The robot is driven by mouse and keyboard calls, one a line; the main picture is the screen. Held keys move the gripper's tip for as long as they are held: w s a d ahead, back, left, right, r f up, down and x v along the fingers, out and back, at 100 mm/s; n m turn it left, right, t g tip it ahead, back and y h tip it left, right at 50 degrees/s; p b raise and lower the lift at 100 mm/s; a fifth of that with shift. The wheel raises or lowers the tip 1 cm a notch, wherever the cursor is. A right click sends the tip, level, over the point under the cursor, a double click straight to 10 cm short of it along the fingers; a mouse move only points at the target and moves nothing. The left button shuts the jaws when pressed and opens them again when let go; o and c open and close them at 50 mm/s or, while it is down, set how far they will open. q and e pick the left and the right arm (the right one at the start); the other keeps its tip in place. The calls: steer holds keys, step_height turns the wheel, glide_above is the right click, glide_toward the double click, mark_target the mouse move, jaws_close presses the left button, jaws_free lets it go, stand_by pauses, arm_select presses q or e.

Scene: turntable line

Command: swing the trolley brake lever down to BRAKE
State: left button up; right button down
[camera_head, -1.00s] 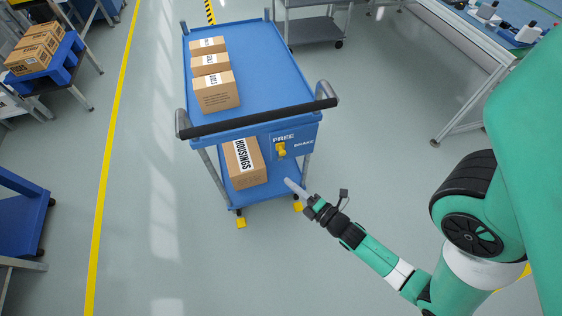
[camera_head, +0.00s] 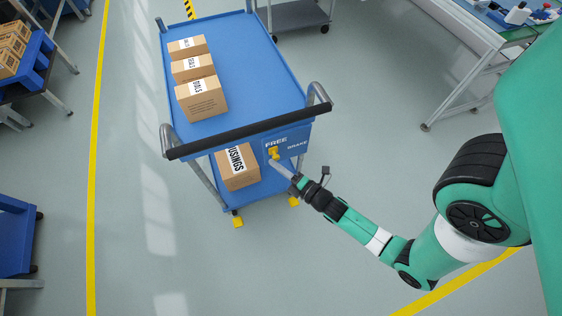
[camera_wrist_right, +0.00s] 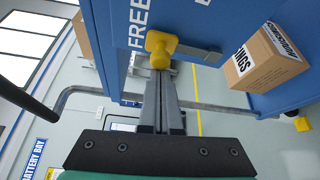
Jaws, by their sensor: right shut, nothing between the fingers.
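The blue trolley (camera_head: 250,62) stands ahead of me, with a brake panel on its near end marked FREE and BRAKE. The yellow brake lever (camera_head: 273,153) sits below the word FREE, to the left of BRAKE. In the right wrist view its yellow knob (camera_wrist_right: 160,45) is just beyond the fingertips, beside the word FREE. My right gripper (camera_head: 276,163) is shut and empty, its tips at the lever; I cannot tell whether they touch it. The closed fingers also show in the right wrist view (camera_wrist_right: 162,80). My left gripper is not in view.
Several cartons (camera_head: 201,97) stand on the trolley's top, and a HOUSINGS carton (camera_head: 238,168) lies on its lower shelf. A black push handle (camera_head: 250,129) runs above the panel. A workbench (camera_head: 470,30) stands at right. The floor around the trolley's front is open.

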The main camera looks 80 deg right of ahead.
steer(key=shift+w+a, duration=0.1)
steer(key=shift+w, duration=0.1)
stand_by(0.3)
steer(key=shift+s+m+b, duration=0.2)
steer(key=shift+m+b, duration=0.1)
steer(key=shift+b, duration=0.1)
